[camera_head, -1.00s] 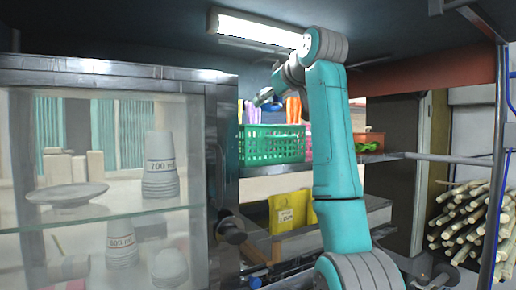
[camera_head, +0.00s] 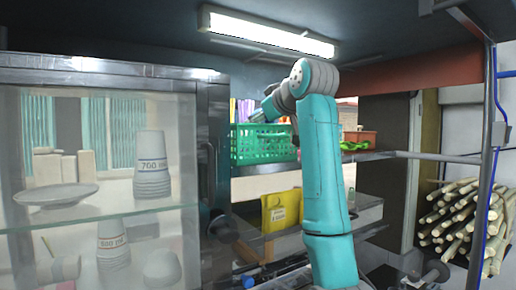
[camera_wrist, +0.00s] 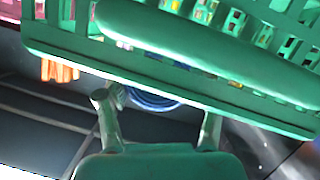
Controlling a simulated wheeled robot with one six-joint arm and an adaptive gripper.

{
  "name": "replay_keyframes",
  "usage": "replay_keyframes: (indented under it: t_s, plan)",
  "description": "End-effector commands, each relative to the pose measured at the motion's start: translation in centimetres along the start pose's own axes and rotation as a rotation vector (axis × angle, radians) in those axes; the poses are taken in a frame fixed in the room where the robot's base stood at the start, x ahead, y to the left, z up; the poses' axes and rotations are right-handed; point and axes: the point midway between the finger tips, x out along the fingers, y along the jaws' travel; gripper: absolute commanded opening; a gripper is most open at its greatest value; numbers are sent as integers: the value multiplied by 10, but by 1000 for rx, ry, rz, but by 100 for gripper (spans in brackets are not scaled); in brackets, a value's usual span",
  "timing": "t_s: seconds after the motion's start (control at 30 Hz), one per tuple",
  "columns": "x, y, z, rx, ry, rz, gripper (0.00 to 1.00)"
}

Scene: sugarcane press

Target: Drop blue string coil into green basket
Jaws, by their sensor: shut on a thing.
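The green basket (camera_head: 264,148) stands on a shelf in the middle of the head view. Its slatted wall and thick rim (camera_wrist: 215,60) fill the top of the wrist view. My gripper (camera_head: 257,116) is at the basket's top edge in the head view, partly hidden by my own arm. In the wrist view my gripper (camera_wrist: 158,108) is shut on the blue string coil (camera_wrist: 150,102). Only a curved blue strip of the coil shows between the fingers; the basket's rim covers the rest. I cannot see the coil in the head view.
A glass cabinet (camera_head: 212,100) with cups and a plate stands at the left. An orange-brown tray (camera_head: 360,137) with green items is right of the basket. Yellow packets (camera_head: 281,211) sit below. Sugarcane stalks (camera_head: 465,225) are stacked at the far right. A lit lamp (camera_head: 268,32) hangs above.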

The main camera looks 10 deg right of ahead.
Motion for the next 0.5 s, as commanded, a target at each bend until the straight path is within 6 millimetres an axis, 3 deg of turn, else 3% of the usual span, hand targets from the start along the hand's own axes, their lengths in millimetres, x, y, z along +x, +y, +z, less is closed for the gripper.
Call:
replay_keyframes:
  t_s: [0.03, 0.07, 0.17, 0.5]
  plan:
    - [0, 0, 0, 0, 0, 0, 32]
    - [0, 0, 0, 0, 0, 0, 74]
    - [0, 0, 0, 0, 0, 0, 96]
    - [0, 0, -1, 0, 0, 0, 96]
